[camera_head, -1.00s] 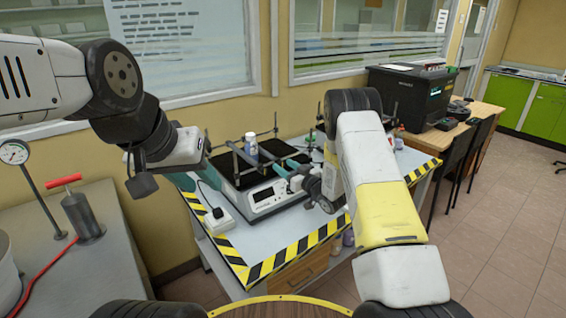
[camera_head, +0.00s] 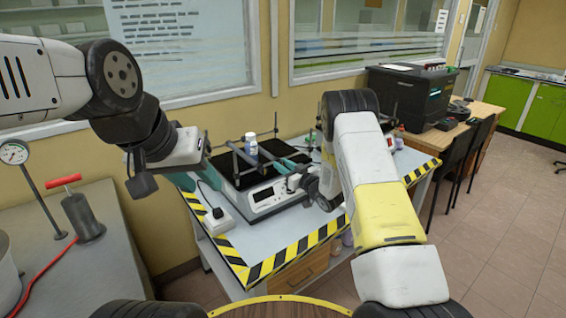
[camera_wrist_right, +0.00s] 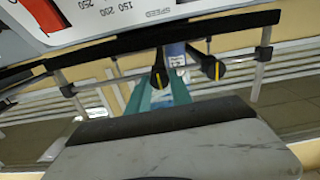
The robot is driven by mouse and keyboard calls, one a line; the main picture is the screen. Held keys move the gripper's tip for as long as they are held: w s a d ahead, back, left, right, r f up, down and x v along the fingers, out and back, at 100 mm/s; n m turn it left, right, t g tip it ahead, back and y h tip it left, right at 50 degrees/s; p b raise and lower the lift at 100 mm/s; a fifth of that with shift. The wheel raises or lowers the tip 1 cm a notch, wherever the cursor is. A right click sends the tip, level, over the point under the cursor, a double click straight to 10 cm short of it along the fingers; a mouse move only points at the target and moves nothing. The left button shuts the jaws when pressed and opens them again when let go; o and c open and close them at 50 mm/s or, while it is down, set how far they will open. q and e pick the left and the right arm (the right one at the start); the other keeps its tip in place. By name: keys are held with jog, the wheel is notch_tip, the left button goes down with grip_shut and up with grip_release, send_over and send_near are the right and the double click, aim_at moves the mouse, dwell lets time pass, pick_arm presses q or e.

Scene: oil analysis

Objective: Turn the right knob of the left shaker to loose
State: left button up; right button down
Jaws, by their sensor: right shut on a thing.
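The left shaker (camera_head: 268,196) is a white box with a dark top and a metal clamp frame, standing on the table. My right gripper (camera_head: 290,166) is at the shaker's right side. In the right wrist view its teal fingers (camera_wrist_right: 158,93) are shut around a black knob (camera_wrist_right: 159,77) with a yellow mark. A second black knob (camera_wrist_right: 212,68) with a yellow mark is beside it, outside the fingers. My left gripper (camera_head: 195,178) is open and empty, left of the shaker.
The table (camera_head: 290,230) has a black-and-yellow striped edge. A white power socket block (camera_head: 217,220) lies left of the shaker. A black printer-like machine (camera_head: 412,95) stands at the back right. The table's front is clear.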

jog(key=n, duration=1.7)
jog(key=shift+s+a+f, duration=0.1)
jog(key=shift+f, duration=0.1)
jog(key=shift+n, duration=0.4)
jog(key=c, duration=1.2)
grip_release()
jog(key=shift+o, duration=0.2)
